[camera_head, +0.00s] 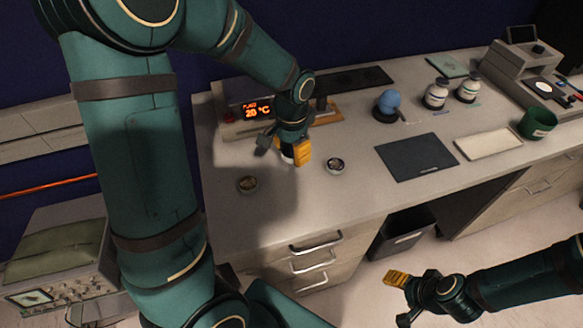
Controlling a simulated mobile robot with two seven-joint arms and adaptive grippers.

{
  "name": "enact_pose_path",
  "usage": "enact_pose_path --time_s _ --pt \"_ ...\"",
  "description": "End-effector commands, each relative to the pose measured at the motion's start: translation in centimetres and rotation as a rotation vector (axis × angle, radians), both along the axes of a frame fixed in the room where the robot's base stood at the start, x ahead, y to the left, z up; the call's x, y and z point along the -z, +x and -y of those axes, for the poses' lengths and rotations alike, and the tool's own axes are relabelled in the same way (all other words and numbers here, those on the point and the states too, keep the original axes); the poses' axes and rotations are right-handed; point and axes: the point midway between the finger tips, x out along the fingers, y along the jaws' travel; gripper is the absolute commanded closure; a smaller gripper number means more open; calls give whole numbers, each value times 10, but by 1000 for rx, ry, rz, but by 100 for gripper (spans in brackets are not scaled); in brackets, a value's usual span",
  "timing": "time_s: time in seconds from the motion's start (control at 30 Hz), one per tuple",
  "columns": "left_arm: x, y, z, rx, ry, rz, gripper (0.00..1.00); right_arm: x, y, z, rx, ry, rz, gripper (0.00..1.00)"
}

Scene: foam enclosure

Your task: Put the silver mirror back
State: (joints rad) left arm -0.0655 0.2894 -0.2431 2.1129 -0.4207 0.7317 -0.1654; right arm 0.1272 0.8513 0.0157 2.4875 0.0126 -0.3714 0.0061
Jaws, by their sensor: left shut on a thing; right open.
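My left gripper (284,153) reaches down over the left part of the bench, with one yellow finger pad showing. It is shut on a small pale thing (288,159), mostly hidden by the fingers. I cannot tell whether this is the silver mirror, or whether it touches the bench. Two small round pieces lie on the bench nearby: one (335,165) just right of the gripper, one (247,184) to its lower left. I cannot make out a silver mirror for certain. My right gripper (400,299) is open and empty, in front of the bench at lower right.
A lit temperature display (257,110) stands behind my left gripper. A dark mat (416,157), white tray (488,142), green cup (538,123), blue ball (388,101) and two bottles (436,94) are farther right. The bench's front left is mostly clear.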

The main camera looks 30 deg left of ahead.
Motion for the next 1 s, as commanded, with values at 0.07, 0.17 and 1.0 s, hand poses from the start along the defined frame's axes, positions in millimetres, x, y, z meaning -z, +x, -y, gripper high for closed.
enact_pose_path --time_s 0.07,0.17,1.0 --pt "12 -1 -1 3 0 -4 90 3 -1 0 -1 0 -2 35" --pt "32 -2 -1 4 0 -6 90 7 -2 0 -3 1 -5 35" --pt "97 0 -1 1 -1 0 90 17 -6 -1 -11 3 -14 35"
